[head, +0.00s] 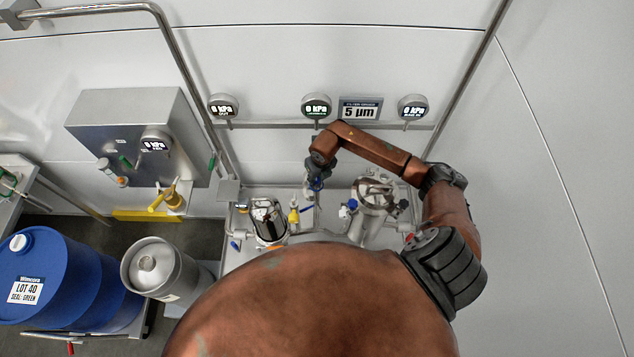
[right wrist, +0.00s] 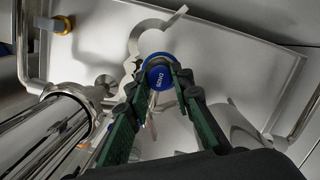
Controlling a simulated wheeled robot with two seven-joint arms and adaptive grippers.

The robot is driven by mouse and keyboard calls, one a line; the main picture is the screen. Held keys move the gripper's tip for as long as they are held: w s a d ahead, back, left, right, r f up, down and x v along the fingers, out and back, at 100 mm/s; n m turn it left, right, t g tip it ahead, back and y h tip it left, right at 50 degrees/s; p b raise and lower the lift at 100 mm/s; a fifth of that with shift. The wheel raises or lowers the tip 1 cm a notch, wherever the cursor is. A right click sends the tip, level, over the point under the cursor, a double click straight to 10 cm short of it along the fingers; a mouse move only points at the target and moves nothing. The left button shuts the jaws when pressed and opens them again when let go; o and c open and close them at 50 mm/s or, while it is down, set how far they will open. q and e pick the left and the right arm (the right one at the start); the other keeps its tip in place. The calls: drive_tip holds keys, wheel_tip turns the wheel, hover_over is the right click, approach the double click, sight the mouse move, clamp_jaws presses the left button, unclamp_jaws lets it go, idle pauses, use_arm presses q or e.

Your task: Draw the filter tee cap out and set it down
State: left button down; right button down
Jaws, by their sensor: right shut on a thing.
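My right gripper (head: 316,184) reaches down to the pipework at the middle of the skid in the head view. In the right wrist view its green fingers (right wrist: 160,74) are shut on a round blue cap (right wrist: 159,78) with white lettering on its face. The cap sits beside an open grey metal clamp-like piece (right wrist: 139,40). The fingers hide its sides, and I cannot tell whether it still touches the tee. In the head view the gripper and arm largely hide the cap. My left gripper is not in view.
A steel vessel (head: 374,194) stands close right of the gripper, and a glass-fronted vessel (head: 268,222) stands to the left. A yellow-handled fitting (head: 294,214) is between. A pipe and gauges (head: 317,106) run along the wall behind. A blue drum (head: 60,280) and a keg (head: 160,268) stand farther left.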

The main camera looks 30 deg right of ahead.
sight(317, 179)
drive_tip(key=shift+r+p, duration=0.35)
drive_tip(key=shift+r, duration=0.25)
idle(0.4)
drive_tip(key=shift+r+p, duration=1.95)
drive_tip(key=shift+r, duration=1.05)
